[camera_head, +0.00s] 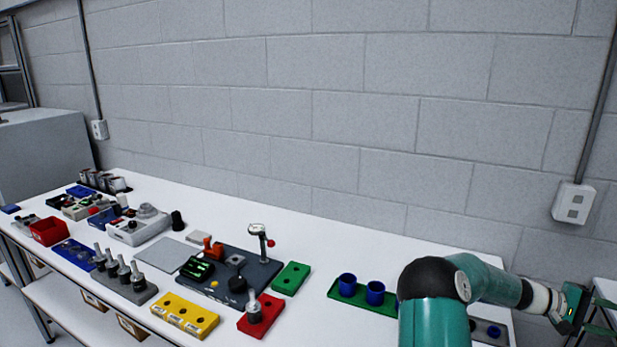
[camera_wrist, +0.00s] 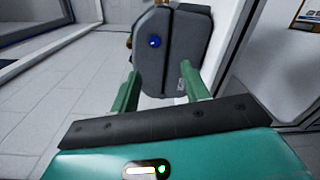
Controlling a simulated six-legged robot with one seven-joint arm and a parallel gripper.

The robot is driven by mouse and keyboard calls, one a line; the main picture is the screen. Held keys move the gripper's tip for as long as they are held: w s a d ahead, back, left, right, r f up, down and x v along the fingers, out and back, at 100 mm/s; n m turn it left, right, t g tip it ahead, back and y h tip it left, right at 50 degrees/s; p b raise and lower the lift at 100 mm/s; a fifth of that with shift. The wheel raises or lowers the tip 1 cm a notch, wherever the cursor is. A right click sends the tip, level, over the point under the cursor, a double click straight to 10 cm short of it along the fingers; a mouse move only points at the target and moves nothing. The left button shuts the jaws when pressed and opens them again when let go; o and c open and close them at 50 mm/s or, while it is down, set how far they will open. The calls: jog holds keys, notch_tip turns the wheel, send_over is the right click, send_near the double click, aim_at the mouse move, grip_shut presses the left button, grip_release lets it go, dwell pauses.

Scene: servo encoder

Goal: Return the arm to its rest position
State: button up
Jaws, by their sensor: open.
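My arm comes in at the lower right of the head view, bent over the right end of the white bench and reaching right. My gripper (camera_head: 597,317) is at the right edge of that view, partly cut off. In the wrist view my gripper (camera_wrist: 160,92) has its two green fingers apart with nothing between them. The fingers point toward a dark grey cabinet or case (camera_wrist: 185,50) with a blue button, which stands beyond them.
The white bench (camera_head: 340,255) carries a dark fixture (camera_head: 230,280), a yellow block (camera_head: 185,315), a red block (camera_head: 260,315), a green block (camera_head: 290,278) and a green tray with blue cups (camera_head: 375,293). A wall outlet (camera_head: 574,203) is at right. Tiled floor (camera_wrist: 65,95) is open at left.

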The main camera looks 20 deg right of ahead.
jog(key=w+a+r+t+y, duration=0.2)
jog(key=w+a+t+y, duration=0.15)
jog(key=a, duration=0.85)
jog(key=w+a+r+t+y, duration=0.1)
jog(key=w+a+t+y, duration=0.2)
jog(key=a, duration=0.9)
jog(key=w+a+r+t+y, duration=0.2)
jog(key=w+a+t, duration=0.25)
jog(key=a, duration=0.85)
jog(key=s+a+r+n+t+y, duration=0.1)
jog(key=s+a+t, duration=0.1)
jog(key=a, duration=0.7)
jog(key=s+a+r+n+t+y, duration=0.1)
jog(key=s+a, duration=0.3)
jog(key=a, duration=0.5)
jog(key=s+a+r+n+t+y, duration=0.2)
jog(key=s+a+t, duration=0.1)
jog(key=a, duration=0.6)
jog(key=shift+n, duration=0.4)
jog(key=shift+y, duration=0.25)
jog(key=shift+c, duration=1.1)
jog(key=shift+s, duration=0.15)
